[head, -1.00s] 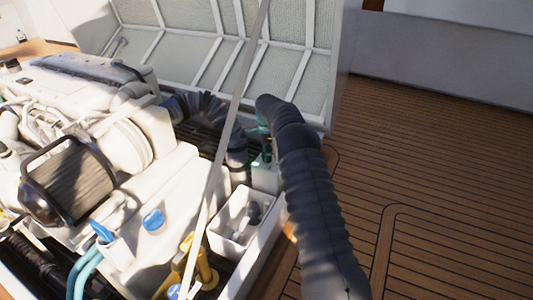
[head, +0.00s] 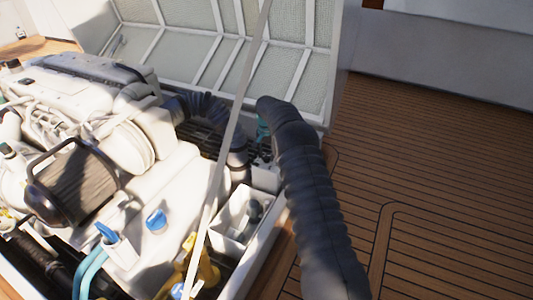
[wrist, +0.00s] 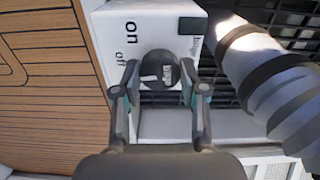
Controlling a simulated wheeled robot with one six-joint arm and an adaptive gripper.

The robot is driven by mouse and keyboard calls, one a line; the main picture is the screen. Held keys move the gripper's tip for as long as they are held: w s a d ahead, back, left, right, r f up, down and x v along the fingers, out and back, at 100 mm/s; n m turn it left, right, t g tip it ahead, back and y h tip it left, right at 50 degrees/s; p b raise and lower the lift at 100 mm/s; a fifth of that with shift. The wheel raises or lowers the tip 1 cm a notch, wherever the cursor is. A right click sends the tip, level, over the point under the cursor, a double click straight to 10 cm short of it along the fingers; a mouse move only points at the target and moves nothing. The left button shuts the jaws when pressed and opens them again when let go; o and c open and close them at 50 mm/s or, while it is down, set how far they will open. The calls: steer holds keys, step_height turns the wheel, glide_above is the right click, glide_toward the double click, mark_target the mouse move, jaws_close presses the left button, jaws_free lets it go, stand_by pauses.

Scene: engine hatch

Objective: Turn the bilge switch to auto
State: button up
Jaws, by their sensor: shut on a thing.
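The bilge switch is a round dark knob (wrist: 160,68) on a white panel (wrist: 117,18) in the wrist view. The panel reads "on" and "off" along the left, and a dark green label (wrist: 192,25) sits at the upper right. A pale mark shows on the knob; its exact pointing direction is hard to read. My gripper (wrist: 159,76) is shut on the knob, with one finger on each side. No "auto" marking can be made out.
A ribbed hose (wrist: 262,70) lies close right of the panel in the wrist view. In the head view, a slanting strut (head: 226,140) crosses before the engine (head: 75,85), and an open white box (head: 237,215) stands nearby. Teak deck (head: 440,180) is clear at right.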

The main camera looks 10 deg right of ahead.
mark_target(266, 155)
steer(key=n, duration=0.4)
steer(key=shift+n, duration=2.1)
steer(key=o, duration=1.2)
steer(key=shift+c, duration=0.2)
step_height(266, 155, up, 12)
